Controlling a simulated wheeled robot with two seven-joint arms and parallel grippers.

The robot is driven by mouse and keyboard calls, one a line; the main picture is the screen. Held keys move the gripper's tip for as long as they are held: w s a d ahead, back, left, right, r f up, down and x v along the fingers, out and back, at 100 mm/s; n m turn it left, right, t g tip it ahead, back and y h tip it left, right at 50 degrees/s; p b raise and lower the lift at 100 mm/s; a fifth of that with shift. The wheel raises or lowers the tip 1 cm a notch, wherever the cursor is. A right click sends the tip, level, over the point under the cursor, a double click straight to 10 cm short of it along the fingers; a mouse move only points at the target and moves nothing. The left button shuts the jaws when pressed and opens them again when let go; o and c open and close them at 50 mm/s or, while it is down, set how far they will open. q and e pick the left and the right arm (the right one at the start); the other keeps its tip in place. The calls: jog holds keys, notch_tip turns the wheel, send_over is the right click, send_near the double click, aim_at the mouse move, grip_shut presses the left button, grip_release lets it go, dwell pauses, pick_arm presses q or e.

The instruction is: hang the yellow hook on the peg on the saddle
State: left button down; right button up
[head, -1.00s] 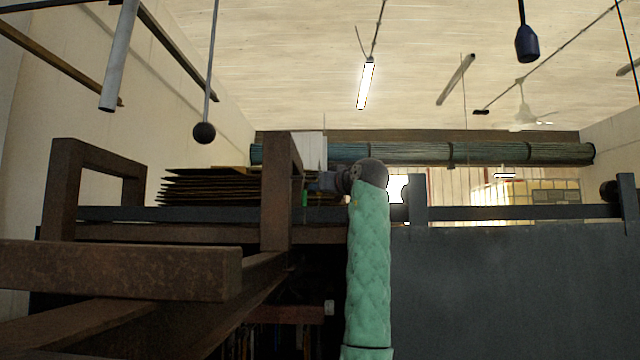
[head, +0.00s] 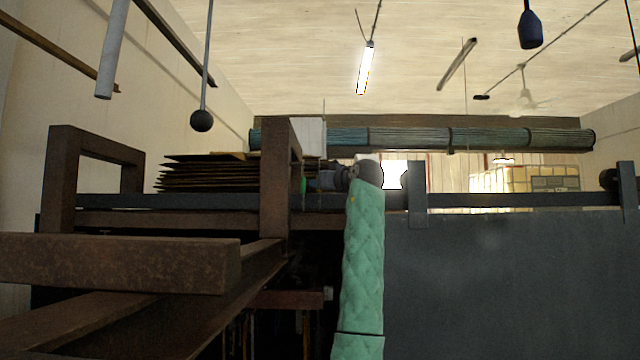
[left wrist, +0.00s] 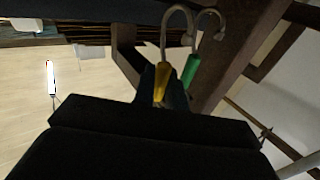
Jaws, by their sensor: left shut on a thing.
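The yellow hook (left wrist: 161,84) has a yellow handle and a pale curved wire end; it shows in the left wrist view. My left gripper (left wrist: 164,98) is shut on its handle, with the wire end pointing up. A green-handled hook (left wrist: 191,69) is close beside it on the right; its handle also shows in the head view (head: 303,185). In the head view my left gripper (head: 325,181) is beside the rusty upright, partly hidden by it, and the yellow hook cannot be made out. A dark grey bracket (head: 417,196), possibly the saddle, straddles the rail right of my arm. No peg is clear.
A dark rail (head: 510,200) runs across the view above a large grey panel (head: 500,280). A rusty steel frame (head: 110,265) fills the left, close to my gripper. Flat brown sheets (head: 210,172) are stacked behind it. A second bracket (head: 627,190) is far right.

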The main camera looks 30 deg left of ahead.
jog(key=shift+a, duration=0.15)
pick_arm(q)
jog(key=shift+f, duration=0.3)
pick_arm(e)
jog(key=shift+f, duration=0.25)
pick_arm(q)
jog(key=c, duration=1.4)
grip_release()
jog(key=shift+o, duration=0.2)
jog(key=b+v, duration=0.5)
jog(key=v, duration=0.2)
jog(key=shift+d, duration=0.35)
pick_arm(e)
jog(key=w+a+f, duration=0.1)
jog(key=w+f, duration=0.1)
jog(key=w, duration=0.5)
jog(key=shift+w+a+t, duration=0.15)
jog(key=shift+w+t, duration=0.05)
jog(key=shift+t, duration=0.1)
